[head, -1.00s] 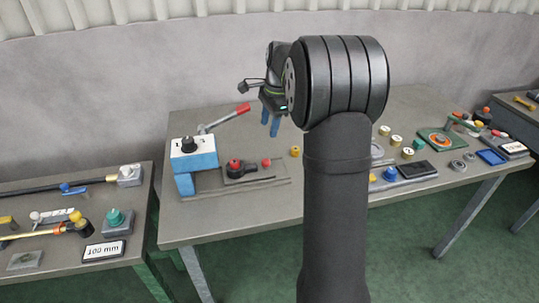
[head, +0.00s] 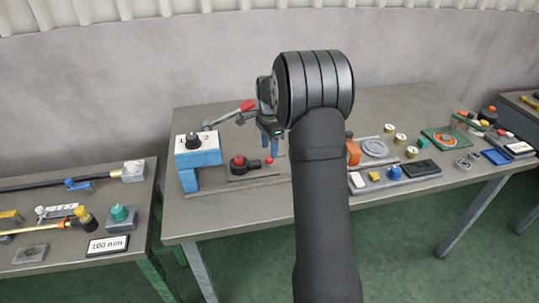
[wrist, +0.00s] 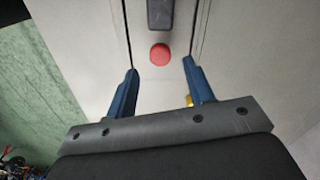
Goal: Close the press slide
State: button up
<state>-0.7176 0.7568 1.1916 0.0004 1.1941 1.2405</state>
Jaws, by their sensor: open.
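The press is a blue block (head: 199,158) with a black dial on its white top, at the left of the middle table. Beside it the slide, a dark carriage (head: 241,168) with a red-topped round part, sits on a low rail base. A small red knob (head: 269,159) stands at its right end. In the wrist view the red knob (wrist: 160,54) lies ahead of and between the fingertips, with a dark bar (wrist: 160,15) beyond it. My gripper (head: 270,146) is open and empty, just above the knob. It also shows in the wrist view (wrist: 160,70).
A red-handled lever (head: 247,106) reaches from the press toward my gripper. An orange block (head: 353,150), a blue knob (head: 394,173) and several small parts stand to the right. The back of the table is clear.

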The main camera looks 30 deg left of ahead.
aim_at(269, 158)
jog(key=shift+f, duration=1.95)
